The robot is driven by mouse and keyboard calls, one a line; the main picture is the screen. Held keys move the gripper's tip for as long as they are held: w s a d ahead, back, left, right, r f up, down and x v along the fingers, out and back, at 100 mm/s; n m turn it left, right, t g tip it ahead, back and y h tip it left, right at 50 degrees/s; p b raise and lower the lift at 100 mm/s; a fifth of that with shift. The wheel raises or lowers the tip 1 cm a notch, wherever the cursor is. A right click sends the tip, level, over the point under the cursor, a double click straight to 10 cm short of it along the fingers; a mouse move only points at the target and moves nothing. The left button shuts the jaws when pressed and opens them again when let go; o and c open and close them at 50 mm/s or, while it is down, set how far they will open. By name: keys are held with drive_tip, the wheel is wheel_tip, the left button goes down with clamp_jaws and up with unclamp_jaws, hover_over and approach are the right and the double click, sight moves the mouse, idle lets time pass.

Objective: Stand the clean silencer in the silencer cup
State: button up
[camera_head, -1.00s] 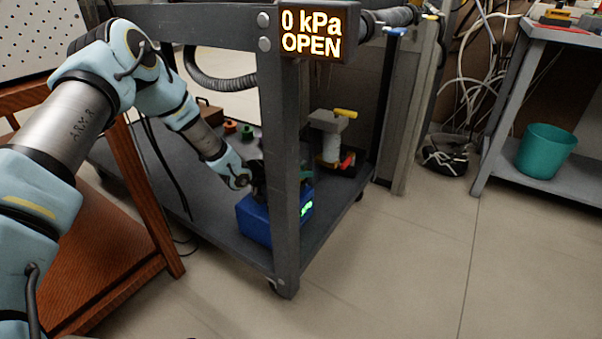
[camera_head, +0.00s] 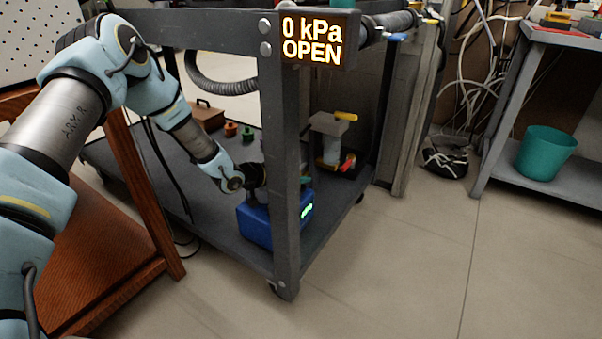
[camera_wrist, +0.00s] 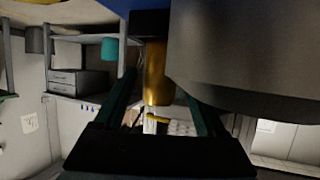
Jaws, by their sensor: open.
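My gripper (camera_head: 257,178) is over the blue box on the cart's lower shelf, partly behind the cart's front post. In the wrist view, which is upside down, the open gripper (camera_wrist: 157,88) has its dark fingers on either side of a brass-coloured cylinder (camera_wrist: 157,68), which looks like the silencer. The cylinder is upright against a black block (camera_wrist: 150,23) at the blue box. I cannot tell whether the fingers touch it. I cannot tell for sure whether the black block is the silencer cup.
The blue box (camera_head: 256,226) has a green display. The cart's grey post (camera_head: 283,170) stands close in front of my gripper. Small red and green pieces (camera_head: 231,129) lie farther back.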

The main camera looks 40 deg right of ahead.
drive_tip(key=p+v, duration=0.2)
drive_tip(key=v, duration=0.7)
drive_tip(key=shift+a+r, duration=0.15)
drive_tip(key=shift+a, duration=0.1)
drive_tip(key=w+a+r+n+t+y, duration=0.3)
drive_tip(key=w+a+r+t+y, duration=0.1)
drive_tip(key=w+a, duration=0.6)
drive_tip(key=w+a+r+n+t+y, duration=0.1)
drive_tip(key=a+r+n+y, duration=0.2)
drive_tip(key=a, duration=0.7)
drive_tip(key=w+a+r+n+t+y, duration=0.1)
drive_tip(key=a+r+n+y, duration=0.2)
drive_tip(key=a, duration=0.7)
drive_tip(key=s+a+r+n+g+y, duration=0.1)
drive_tip(key=s+a+r+n, duration=0.2)
drive_tip(key=s+a, duration=0.4)
drive_tip(key=s+a+r+n+g+y, duration=0.2)
drive_tip(key=s+a+n, duration=0.3)
drive_tip(key=s+a, duration=0.3)
drive_tip(key=a+r, duration=0.1)
drive_tip(key=a, duration=0.2)
drive_tip(key=shift+s+r+n, duration=0.2)
drive_tip(key=shift+r+n, duration=0.1)
drive_tip(key=shift+r, duration=0.05)
